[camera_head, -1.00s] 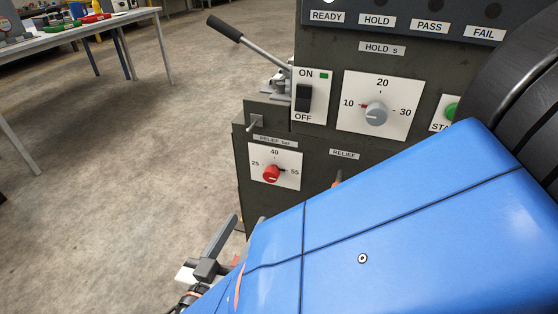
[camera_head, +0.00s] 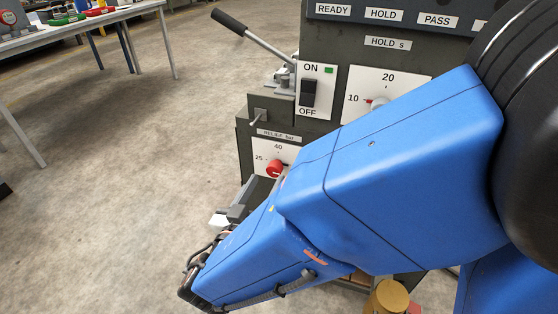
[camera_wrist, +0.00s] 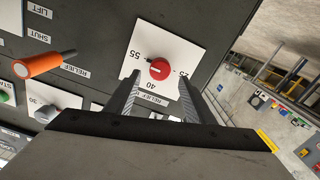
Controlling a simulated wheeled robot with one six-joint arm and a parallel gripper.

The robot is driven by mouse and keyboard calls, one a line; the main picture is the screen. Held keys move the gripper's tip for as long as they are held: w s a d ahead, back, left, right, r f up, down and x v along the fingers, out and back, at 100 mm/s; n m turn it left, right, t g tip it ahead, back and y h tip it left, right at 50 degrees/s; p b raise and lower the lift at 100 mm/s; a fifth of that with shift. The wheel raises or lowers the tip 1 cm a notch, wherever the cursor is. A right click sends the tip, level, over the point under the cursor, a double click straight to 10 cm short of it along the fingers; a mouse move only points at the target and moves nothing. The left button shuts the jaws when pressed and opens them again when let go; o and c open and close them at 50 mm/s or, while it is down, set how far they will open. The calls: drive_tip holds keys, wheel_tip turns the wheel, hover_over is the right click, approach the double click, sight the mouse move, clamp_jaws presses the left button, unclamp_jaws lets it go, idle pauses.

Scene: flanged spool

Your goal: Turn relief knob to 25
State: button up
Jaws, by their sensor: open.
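The red relief knob (camera_head: 274,167) sits on a white dial plate (camera_head: 262,148) on the dark panel, with 25 at the left and 40 at the top; my arm hides the 55 side. In the wrist view the knob (camera_wrist: 159,70) appears turned around, and its dark pointer mark lies toward 55. My gripper (camera_wrist: 159,84) is open and empty. Its two fingers reach toward the dial plate, one on each side of the knob in the picture. I see no contact with the knob.
Above the dial are an ON/OFF switch (camera_head: 309,92), a grey HOLD knob (camera_head: 377,104) and a long black-handled lever (camera_head: 250,36). An orange-tipped handle (camera_wrist: 40,64) sticks out beside the dial in the wrist view.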

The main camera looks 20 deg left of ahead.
sight(272, 171)
drive_tip(key=shift+w+d, duration=0.15)
drive_tip(key=shift+w, duration=1.3)
drive_tip(key=shift+w+d, duration=0.1)
drive_tip(key=shift+w, duration=1.35)
drive_tip(key=c, duration=1.1)
